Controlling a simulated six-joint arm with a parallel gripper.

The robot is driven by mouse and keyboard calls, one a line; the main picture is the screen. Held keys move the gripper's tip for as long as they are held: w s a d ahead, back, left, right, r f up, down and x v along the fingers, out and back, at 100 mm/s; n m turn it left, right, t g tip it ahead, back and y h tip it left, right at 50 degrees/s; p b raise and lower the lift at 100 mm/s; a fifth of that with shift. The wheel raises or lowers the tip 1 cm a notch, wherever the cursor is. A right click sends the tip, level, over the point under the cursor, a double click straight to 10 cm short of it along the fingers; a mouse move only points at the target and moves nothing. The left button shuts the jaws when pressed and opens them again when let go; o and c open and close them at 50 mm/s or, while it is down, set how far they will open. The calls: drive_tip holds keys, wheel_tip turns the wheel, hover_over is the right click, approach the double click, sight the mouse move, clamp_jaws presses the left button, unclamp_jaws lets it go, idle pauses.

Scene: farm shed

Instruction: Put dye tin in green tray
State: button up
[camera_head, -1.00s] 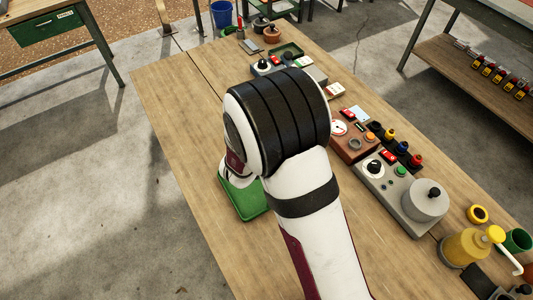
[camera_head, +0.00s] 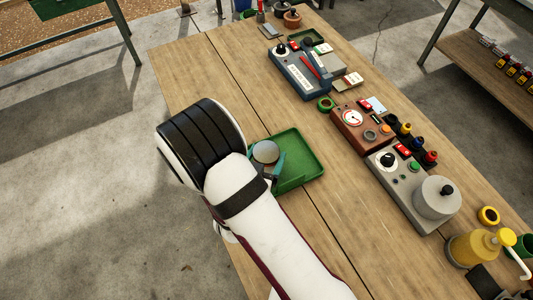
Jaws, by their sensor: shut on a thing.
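The green tray (camera_head: 308,170) lies on the wooden bench, right of my arm. A round tin with a grey top (camera_head: 265,151), which looks like the dye tin, overlaps the tray's left part in the picture. My gripper (camera_head: 271,165) is shut on this tin, with a teal and dark finger showing at its right side. My arm hides the rest of the gripper and the tray's left edge. I cannot tell whether the tin touches the tray floor or is held above it.
A blue device (camera_head: 298,75), a brown gauge box (camera_head: 355,125) and a grey machine with a round drum (camera_head: 413,190) stand along the bench's right side. A yellow pump bottle (camera_head: 470,247) is at lower right.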

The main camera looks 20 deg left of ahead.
drive_tip(key=o, duration=1.6)
drive_tip(key=shift+f, duration=0.1)
drive_tip(key=shift+c, duration=0.2)
drive_tip(key=shift+s+r, duration=0.25)
drive_tip(key=shift+s, duration=0.05)
drive_tip(key=v, duration=1.1)
wheel_tip(320, 180, up, 6)
drive_tip(key=w+d+m+g+y, duration=0.2)
drive_tip(key=m+g+y, duration=0.2)
drive_tip(key=g, duration=0.5)
drive_tip(key=s+d+r+g+h, duration=0.1)
drive_tip(key=s+d+r+g, duration=0.1)
drive_tip(key=s+d, duration=0.4)
drive_tip(key=s+d+r+m+g+h, duration=0.1)
drive_tip(key=s+d+r, duration=0.3)
drive_tip(key=d, duration=0.7)
drive_tip(key=s+g, duration=0.1)
drive_tip(key=s, duration=0.1)
drive_tip(key=shift+s+r+m+g, duration=0.15)
drive_tip(key=shift+s+m+g, duration=0.15)
drive_tip(key=shift+s, duration=0.05)
